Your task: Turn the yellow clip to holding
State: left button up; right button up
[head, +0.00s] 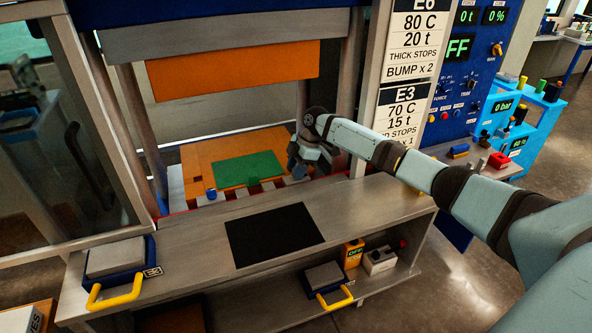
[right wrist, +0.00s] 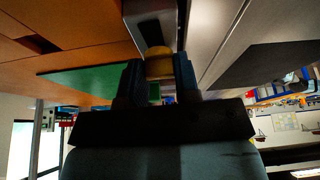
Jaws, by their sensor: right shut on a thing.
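My right gripper (head: 299,169) reaches in from the right to the front right corner of the orange lower press plate (head: 197,152). In the right wrist view its two dark fingers (right wrist: 158,82) are shut on the yellow clip (right wrist: 158,64), which sits between them. A grey metal piece (right wrist: 152,22) lies just beyond the clip. In the head view the clip is hidden behind the gripper, and I cannot tell which way it is turned. My left gripper is not in view.
A green sheet (head: 248,169) lies on the lower plate, with a small blue knob (head: 211,194) at its front left. An orange upper plate (head: 232,70) hangs above. The grey bench (head: 365,205) holds a black mat (head: 274,235) and a yellow-handled tray (head: 118,260).

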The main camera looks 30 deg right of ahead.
jog(key=n+b, duration=0.1)
jog(key=n, duration=0.1)
jog(key=n+g+b, duration=0.1)
jog(key=shift+w+f+n+g, duration=0.1)
jog(key=shift+w+n+g, duration=0.05)
jog(key=shift+n+g, duration=0.2)
jog(key=n+g+b, duration=0.1)
jog(key=n+b, duration=0.1)
jog(key=n, duration=0.2)
jog(key=n+g+h+b, duration=0.1)
jog(key=n, duration=0.2)
jog(key=shift+w+a+n, duration=0.1)
jog(key=shift+n, duration=0.15)
jog(key=n+g+h+b, duration=0.1)
jog(key=n, duration=0.2)
jog(key=shift+r, duration=0.2)
jog(key=shift+n+h, duration=0.7)
jog(key=shift+n, duration=0.8)
jog(key=o, duration=0.9)
jog(key=p+v, duration=0.1)
jog(key=v, duration=0.6)
jog(key=shift+w+r, duration=0.15)
jog(key=shift+w, duration=0.1)
